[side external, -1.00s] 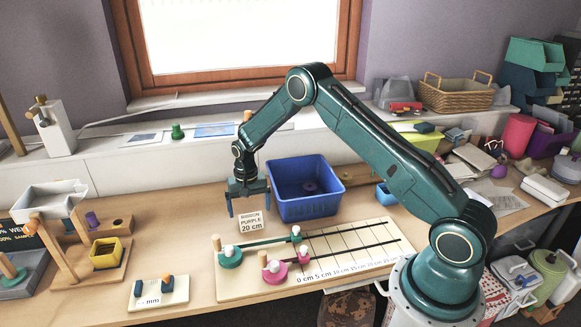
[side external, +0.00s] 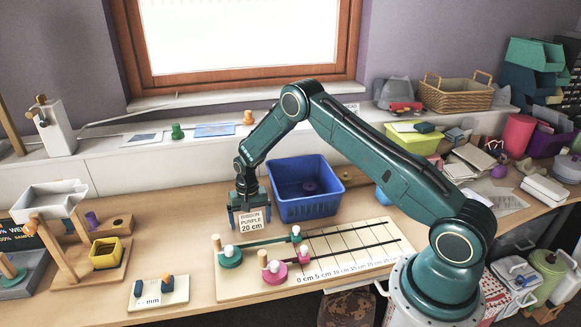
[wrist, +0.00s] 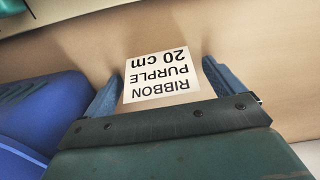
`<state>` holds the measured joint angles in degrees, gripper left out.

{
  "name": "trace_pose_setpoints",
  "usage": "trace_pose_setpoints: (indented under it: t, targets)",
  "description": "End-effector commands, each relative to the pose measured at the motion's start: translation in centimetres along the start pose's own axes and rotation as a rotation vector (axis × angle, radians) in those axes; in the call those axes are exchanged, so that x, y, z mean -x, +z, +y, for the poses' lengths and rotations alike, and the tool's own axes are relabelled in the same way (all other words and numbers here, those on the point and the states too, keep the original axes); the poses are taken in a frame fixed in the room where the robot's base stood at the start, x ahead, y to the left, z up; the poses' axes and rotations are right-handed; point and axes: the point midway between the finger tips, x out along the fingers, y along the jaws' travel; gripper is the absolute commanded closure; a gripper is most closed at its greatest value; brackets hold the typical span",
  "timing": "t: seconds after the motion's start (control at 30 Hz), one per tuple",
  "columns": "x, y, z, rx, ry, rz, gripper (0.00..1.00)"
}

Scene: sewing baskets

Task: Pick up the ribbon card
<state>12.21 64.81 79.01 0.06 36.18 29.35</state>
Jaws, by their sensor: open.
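The ribbon card (side external: 252,222) is a small cream card with black print reading "RIBBON PURPLE 20 cm".
The blue bin (side external: 312,208), holding a dark purple round thing (side external: 309,187), is close on the right. The measuring board (side external: 350,262) with green and pink pegged pieces lies in front. A small board (side external: 158,300) and a wooden stand (side external: 75,268) are at left.

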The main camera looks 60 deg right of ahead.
Motion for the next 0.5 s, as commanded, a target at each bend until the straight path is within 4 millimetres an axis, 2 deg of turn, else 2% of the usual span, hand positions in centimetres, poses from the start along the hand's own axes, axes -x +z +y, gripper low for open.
trace_pose_setpoints:
  t: [0.07, 0.3, 0.5]
  targets:
    - [0.02, 0.00, 0.00, 0.000, 0.000, 0.000, 0.06]
    - [0.03, 0.00, 0.00, 0.000, 0.000, 0.000, 0.52]
    - [0.03, 0.00, 0.00, 0.000, 0.000, 0.000, 0.54]
